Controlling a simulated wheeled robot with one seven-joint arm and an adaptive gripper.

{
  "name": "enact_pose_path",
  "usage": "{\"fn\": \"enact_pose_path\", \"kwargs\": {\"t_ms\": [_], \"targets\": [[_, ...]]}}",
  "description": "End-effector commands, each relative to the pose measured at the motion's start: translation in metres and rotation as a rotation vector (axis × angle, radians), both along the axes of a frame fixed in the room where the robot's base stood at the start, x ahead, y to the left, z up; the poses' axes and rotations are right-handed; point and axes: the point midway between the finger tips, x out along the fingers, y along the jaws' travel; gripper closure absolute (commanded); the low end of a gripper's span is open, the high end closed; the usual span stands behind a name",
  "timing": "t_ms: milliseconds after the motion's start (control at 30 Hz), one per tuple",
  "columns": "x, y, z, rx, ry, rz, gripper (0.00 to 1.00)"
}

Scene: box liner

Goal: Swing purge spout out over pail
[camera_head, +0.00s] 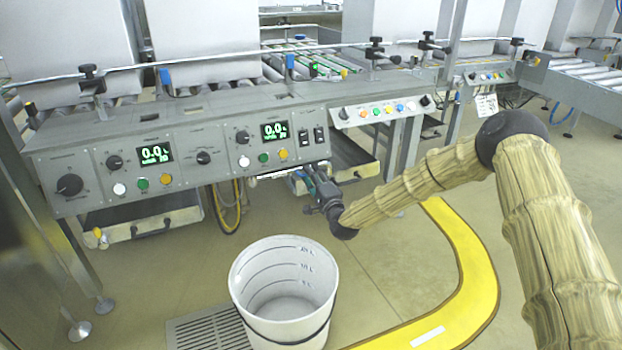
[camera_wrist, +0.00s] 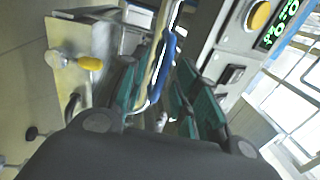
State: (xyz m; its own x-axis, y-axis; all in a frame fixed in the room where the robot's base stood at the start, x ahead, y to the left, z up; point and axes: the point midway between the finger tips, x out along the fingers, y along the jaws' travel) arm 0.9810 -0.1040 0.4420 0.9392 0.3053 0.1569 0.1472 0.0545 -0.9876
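A white pail (camera_head: 237,292) with dark level marks inside stands on the floor below the control panel, its inside looking empty. My gripper (camera_head: 308,174) is at the panel's lower edge, above and behind the pail's rim. In the wrist view my gripper (camera_wrist: 157,82) has its teal fingers apart. A bar with a blue sleeve (camera_wrist: 166,60) lies between or just beyond the fingertips; it may be the purge spout or its handle. I cannot tell whether the fingers touch it. The spout's outlet is not clearly seen.
The grey control panel (camera_head: 215,180) with green displays overhangs the place where my gripper is. A floor grate (camera_head: 205,330) lies left of the pail and a yellow floor stripe (camera_head: 470,270) curves to its right. A yellow knob (camera_wrist: 90,63) shows beside my gripper.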

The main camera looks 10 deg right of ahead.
Motion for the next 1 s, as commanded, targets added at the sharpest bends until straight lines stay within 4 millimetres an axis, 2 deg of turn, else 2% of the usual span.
{"fn": "enact_pose_path", "kwargs": {"t_ms": [200, 500, 667, 1000], "targets": [[0.0126, 0.0037, 0.0018, 0.0, 0.0, -0.001, 0.69], [0.0137, 0.0041, 0.0028, 0.0, 0.0, -0.001, 0.69], [0.0136, 0.0041, 0.0028, 0.0, 0.0, -0.001, 0.98], [0.0137, 0.006, 0.0025, 0.0, 0.0, -0.001, 1.0]]}}
